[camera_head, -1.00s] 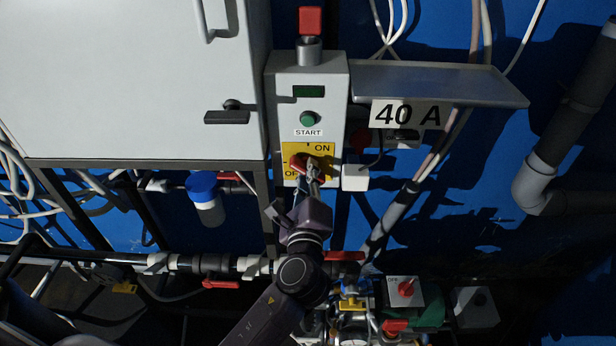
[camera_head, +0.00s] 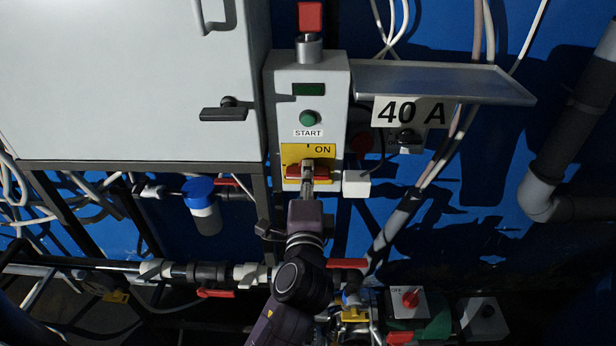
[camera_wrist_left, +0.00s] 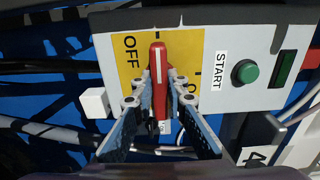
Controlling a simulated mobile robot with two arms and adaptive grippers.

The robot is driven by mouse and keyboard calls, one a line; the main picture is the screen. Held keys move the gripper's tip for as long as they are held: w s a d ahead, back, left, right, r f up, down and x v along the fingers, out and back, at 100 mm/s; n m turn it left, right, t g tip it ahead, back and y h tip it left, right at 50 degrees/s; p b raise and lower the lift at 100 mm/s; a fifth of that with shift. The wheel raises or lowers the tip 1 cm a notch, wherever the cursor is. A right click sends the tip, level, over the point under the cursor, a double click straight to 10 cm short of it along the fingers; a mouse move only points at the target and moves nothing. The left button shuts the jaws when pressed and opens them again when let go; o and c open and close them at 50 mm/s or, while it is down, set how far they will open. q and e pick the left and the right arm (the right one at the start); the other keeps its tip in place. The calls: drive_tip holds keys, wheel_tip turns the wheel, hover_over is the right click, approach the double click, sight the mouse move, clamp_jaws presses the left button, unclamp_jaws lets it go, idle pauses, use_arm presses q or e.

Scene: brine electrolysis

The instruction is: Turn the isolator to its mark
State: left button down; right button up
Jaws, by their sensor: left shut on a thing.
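The isolator is a red handle (camera_head: 292,172) on a yellow plate (camera_head: 294,151) low on a grey control box (camera_head: 281,110). The handle lies about level in the head view. In the left wrist view the red handle (camera_wrist_left: 159,62), with a white line, points up beside the word OFF; ON is partly hidden by a finger. My left gripper (camera_head: 308,168) comes from below and is shut on the handle; in the left wrist view its fingers (camera_wrist_left: 158,95) lie on both sides of it. My right gripper is not in view.
A green START button (camera_head: 308,118) is above the isolator, and a white block (camera_head: 356,184) is at its right. A shelf (camera_head: 440,80) with a 40 A label (camera_head: 410,112) juts out at right. A cabinet (camera_head: 120,80) stands at left. Pipes run below.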

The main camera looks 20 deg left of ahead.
use_arm(q)
drive_tip(key=shift+f, duration=0.15)
idle(0.3)
drive_tip(key=c, duration=1.9)
unclamp_jaws()
drive_tip(key=shift+s, duration=0.1)
drive_tip(key=shift+c, duration=0.2)
drive_tip(key=v, duration=0.7)
drive_tip(key=shift+s, duration=0.25)
drive_tip(key=shift+d, duration=0.1)
